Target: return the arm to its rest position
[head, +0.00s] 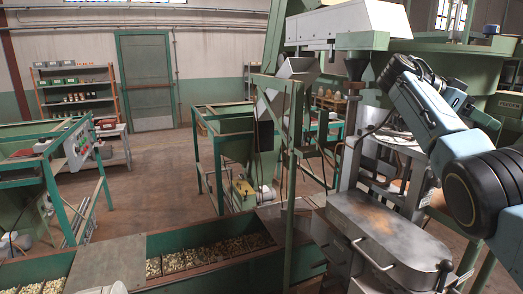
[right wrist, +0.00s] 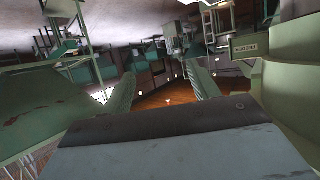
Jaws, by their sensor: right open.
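My right arm comes in from the right edge of the head view, blue with black joints, and is raised beside the green and grey machine (head: 375,140). Its wrist end is high up, near the machine's dark funnel (head: 356,66); the fingers cannot be made out clearly there. In the right wrist view my right gripper (right wrist: 160,77) has its two fingers spread apart, with nothing between them. Beyond them lie the floor and distant green frames. My left gripper is not in view.
A long green hopper trough (head: 200,238) with nuts in compartments runs along the front. A grey metal housing (head: 385,230) with a handle stands at lower right. Green frames (head: 222,150) stand behind. The brown floor (head: 150,170) is open in the middle, before a green door (head: 146,80).

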